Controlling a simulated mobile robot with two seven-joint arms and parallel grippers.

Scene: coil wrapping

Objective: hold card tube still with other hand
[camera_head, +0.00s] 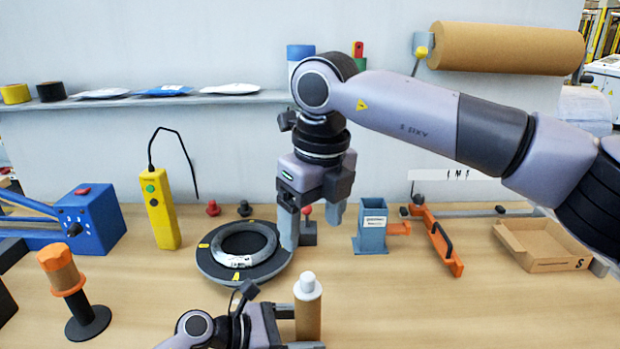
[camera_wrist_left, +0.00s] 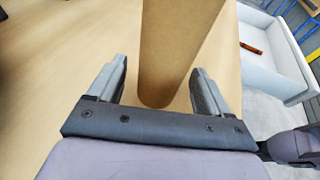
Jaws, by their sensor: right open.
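The card tube (camera_head: 308,318) stands upright near the front of the bench, brown with a white top end. My left gripper (camera_head: 297,327) is low at the front, with its fingers around the tube. In the left wrist view the brown tube (camera_wrist_left: 172,50) rises between the two fingers (camera_wrist_left: 160,88), which look spread with gaps beside it. My right gripper (camera_head: 312,222) is open, points down and is empty, at the right edge of the coil. The silver coil (camera_head: 243,262) lies flat on a round black turntable (camera_head: 212,268) with yellow marks.
A blue-grey holder (camera_head: 371,232), an orange tool (camera_head: 440,245) and an open cardboard box (camera_head: 545,245) are at right. The front right bench is clear.

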